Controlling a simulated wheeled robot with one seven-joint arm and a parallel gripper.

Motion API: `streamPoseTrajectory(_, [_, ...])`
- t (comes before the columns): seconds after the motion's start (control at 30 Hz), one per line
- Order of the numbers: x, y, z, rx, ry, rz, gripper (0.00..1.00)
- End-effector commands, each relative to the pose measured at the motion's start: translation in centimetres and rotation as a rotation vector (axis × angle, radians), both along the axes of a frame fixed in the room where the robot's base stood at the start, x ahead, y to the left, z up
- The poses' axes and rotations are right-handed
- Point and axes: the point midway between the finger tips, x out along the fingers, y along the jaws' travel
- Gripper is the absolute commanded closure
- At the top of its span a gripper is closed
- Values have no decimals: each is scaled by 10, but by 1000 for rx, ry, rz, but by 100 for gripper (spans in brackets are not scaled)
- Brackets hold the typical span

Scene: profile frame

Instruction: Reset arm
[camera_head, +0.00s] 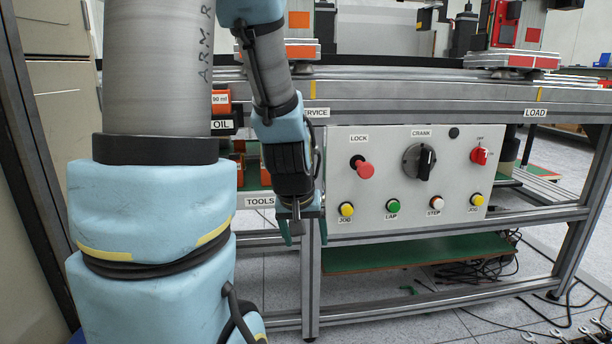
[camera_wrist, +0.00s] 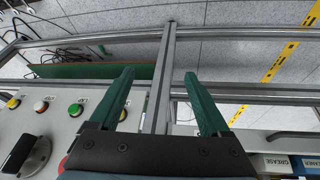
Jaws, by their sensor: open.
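My gripper (camera_head: 297,228) hangs pointing down in front of the metal frame, just left of the control panel (camera_head: 340,190). In the wrist view its two green fingers (camera_wrist: 168,100) are spread apart with nothing between them. A frame post (camera_wrist: 165,70) shows behind the gap between them. My blue and grey arm covers much of the left of the head view and hides part of the shelves behind it.
The panel has a red LOCK knob (camera_head: 364,170), a black CRANK knob (camera_head: 419,161), a red switch (camera_head: 479,156) and a row of buttons. A green lower shelf (camera_head: 375,258) lies below. Cables (camera_head: 475,270) lie on the shelf and floor. Orange bins stand behind my arm.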

Motion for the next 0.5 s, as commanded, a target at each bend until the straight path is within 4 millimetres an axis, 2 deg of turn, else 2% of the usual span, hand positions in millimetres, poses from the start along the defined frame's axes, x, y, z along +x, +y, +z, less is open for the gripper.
streamPoseTrajectory(0.03, [-11, 17, 1, 24, 48, -2, 19])
streamPoseTrajectory(0.23, [-60, 73, 5, 123, 251, -22, 19])
streamPoseTrajectory(0.3, [-57, 67, 28, 118, 241, -28, 19])
streamPoseTrajectory(0.5, [-57, 66, 71, 117, 239, -28, 19])
